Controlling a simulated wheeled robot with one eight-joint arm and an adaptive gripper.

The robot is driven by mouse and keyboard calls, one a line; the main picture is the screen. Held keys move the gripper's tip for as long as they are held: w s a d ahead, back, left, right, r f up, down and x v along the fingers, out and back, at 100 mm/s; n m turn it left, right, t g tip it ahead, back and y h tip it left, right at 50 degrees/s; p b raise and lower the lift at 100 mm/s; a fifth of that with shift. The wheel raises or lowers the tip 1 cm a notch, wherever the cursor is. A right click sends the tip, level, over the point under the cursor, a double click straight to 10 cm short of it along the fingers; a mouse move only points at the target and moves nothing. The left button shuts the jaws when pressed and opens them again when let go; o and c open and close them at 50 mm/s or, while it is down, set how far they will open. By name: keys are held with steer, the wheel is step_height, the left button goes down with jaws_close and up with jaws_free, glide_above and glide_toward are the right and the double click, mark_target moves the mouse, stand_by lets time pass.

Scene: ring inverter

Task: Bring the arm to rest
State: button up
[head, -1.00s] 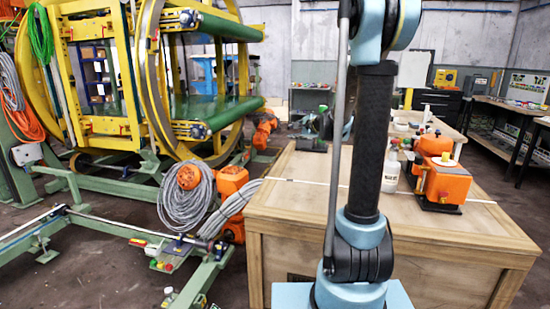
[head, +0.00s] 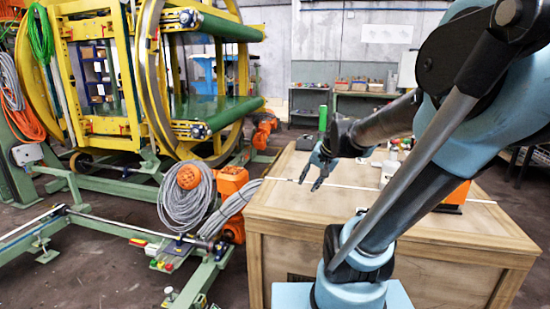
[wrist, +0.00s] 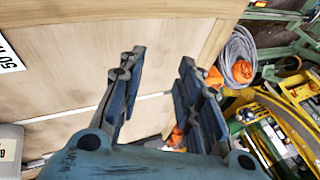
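My gripper (head: 318,172) hangs over the left back part of the wooden crate's top (head: 280,205), fingers pointing down. In the wrist view its two blue-grey fingers (wrist: 160,65) stand apart with nothing between them. My arm is bent, with the upper links reaching up to the right and the forearm coming back left to the gripper. The wooden crate also fills much of the wrist view (wrist: 60,80). The gripper looks clear of the crate, though the exact height is hard to tell.
An orange device (head: 455,194) on the crate is partly hidden behind my arm. Left of the crate are an orange motor (head: 232,183), a grey cable coil (head: 187,205) and the yellow ring machine (head: 130,75). A green bench (head: 362,103) stands behind.

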steer(key=s+d+f+n+g+h, duration=0.1)
steer(key=s+d+f+n, duration=0.1)
steer(key=s, duration=0.6)
steer(key=s+d+f+n+g+h, duration=0.1)
steer(key=s+d+f+n+h, duration=0.1)
steer(key=s+d+f, duration=0.2)
steer(key=s+f, duration=0.2)
steer(key=s, duration=0.2)
steer(key=shift+d+n+g, duration=0.25)
steer(key=shift+n+g, duration=0.05)
steer(key=shift+g, duration=0.1)
steer(key=shift+w+f, duration=0.15)
steer(key=shift+w, duration=0.35)
